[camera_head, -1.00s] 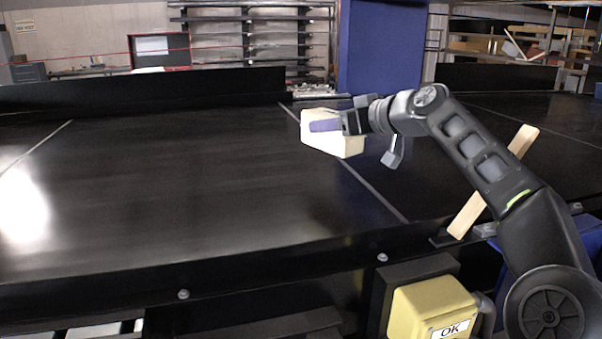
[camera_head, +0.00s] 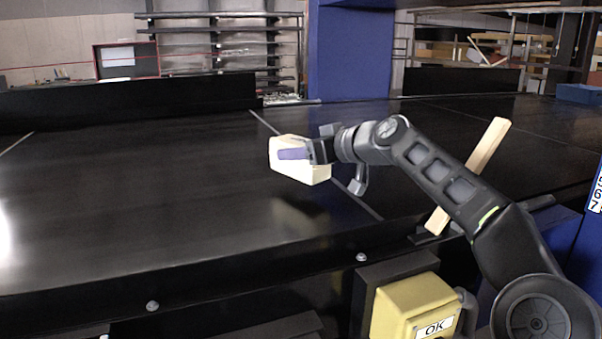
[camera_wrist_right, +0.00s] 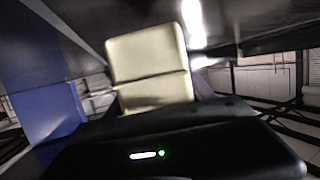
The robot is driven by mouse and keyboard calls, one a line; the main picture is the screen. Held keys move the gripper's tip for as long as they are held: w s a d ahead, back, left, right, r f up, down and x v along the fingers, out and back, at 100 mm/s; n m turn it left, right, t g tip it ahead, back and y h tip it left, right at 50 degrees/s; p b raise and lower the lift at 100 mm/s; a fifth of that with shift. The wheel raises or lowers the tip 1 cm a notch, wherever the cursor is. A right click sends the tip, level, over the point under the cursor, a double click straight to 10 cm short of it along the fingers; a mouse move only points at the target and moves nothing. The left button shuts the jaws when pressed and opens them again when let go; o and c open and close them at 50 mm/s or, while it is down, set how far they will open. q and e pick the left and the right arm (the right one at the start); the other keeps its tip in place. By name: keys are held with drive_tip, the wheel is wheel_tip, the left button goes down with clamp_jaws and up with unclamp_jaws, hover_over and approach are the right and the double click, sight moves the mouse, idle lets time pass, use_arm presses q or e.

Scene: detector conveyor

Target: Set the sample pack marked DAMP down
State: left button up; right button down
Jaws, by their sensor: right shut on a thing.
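A cream sample pack (camera_head: 312,173) with a purple patch on its side is held over the black conveyor belt (camera_head: 130,190). No DAMP marking can be read on it. My right gripper (camera_head: 312,152) is shut on the pack at its right side. A dark shadow lies on the belt below the pack, which looks a little above the surface. In the right wrist view the pack (camera_wrist_right: 148,65) stands up beyond the dark gripper body, with a line across its middle. My left gripper is not in view.
A pale wooden bar (camera_head: 470,172) slants at the belt's near edge, behind my right arm. A yellow box marked OK (camera_head: 415,305) stands in front of the belt. A blue column (camera_head: 348,55) rises behind. The belt's left part is clear.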

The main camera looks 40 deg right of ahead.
sight(302, 166)
drive_tip(key=shift+r, duration=0.1)
drive_tip(key=shift+f, duration=1.9)
drive_tip(key=shift+b, duration=0.3)
drive_tip(key=shift+f, duration=0.2)
drive_tip(key=shift+c, duration=1.8)
unclamp_jaws()
drive_tip(key=shift+r, duration=0.2)
drive_tip(key=shift+s, duration=0.1)
